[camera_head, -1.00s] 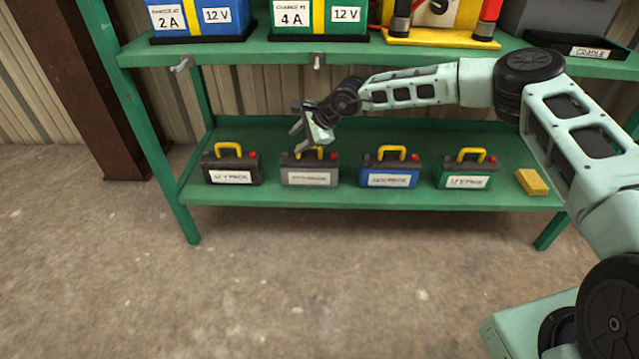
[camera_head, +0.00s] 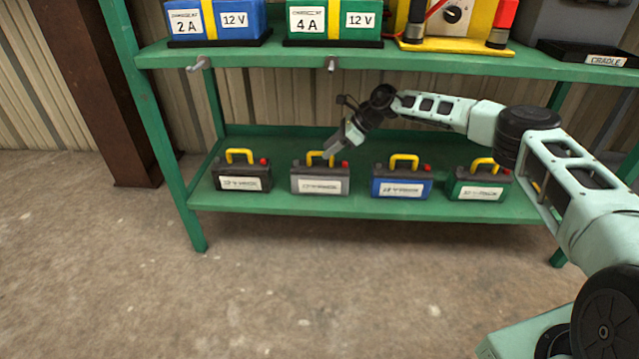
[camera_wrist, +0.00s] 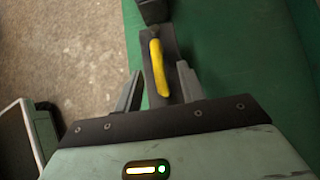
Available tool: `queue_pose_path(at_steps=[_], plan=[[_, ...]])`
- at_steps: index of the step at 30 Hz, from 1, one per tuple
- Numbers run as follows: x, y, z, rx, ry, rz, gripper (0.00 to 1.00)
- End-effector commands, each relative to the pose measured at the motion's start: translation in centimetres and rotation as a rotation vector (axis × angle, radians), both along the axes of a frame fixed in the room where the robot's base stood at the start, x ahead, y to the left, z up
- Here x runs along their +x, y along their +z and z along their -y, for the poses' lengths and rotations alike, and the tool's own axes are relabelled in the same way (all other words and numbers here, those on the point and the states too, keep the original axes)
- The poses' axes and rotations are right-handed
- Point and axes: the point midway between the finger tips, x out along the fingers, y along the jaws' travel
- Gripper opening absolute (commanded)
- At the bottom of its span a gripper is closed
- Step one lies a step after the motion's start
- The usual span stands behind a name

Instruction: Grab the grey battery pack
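The grey battery pack (camera_head: 320,183) stands upright on the lower green shelf, second from the left, with a yellow handle on top and a white label in front. My gripper (camera_head: 333,150) is at its handle, pointing down at an angle. In the wrist view the yellow handle (camera_wrist: 159,68) of the pack lies ahead of and between the two fingers of my gripper (camera_wrist: 160,84). The fingers are apart, with gaps on both sides of the handle. Whether the fingertips reach down beside the handle is hard to tell.
A black pack (camera_head: 241,177) stands to the left, and a blue pack (camera_head: 401,187) and a green pack (camera_head: 478,188) to the right. The upper shelf (camera_head: 450,62) hangs above my forearm, carrying a blue charger (camera_head: 212,20) and a green charger (camera_head: 333,20). Free floor lies in front.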

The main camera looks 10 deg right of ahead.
Motion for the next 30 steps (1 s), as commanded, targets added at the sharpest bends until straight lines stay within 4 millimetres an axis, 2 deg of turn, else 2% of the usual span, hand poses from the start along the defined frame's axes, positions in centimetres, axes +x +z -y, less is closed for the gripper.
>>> queue_pose_path(at_steps=[8,16,25,29,30], plan=[[0.3,-1.3,-1.1,-0.001,0.001,0.0,0.4],[1.1,-3.8,-3.7,-0.003,0.001,0.001,0.4],[1.3,-3.9,-4.2,0.0,0.0,0.001,0.4],[1.3,-3.9,-4.2,-0.001,0.0,0.001,0.04],[1.3,-3.9,-4.2,-0.001,0.0,0.001,0.0]])
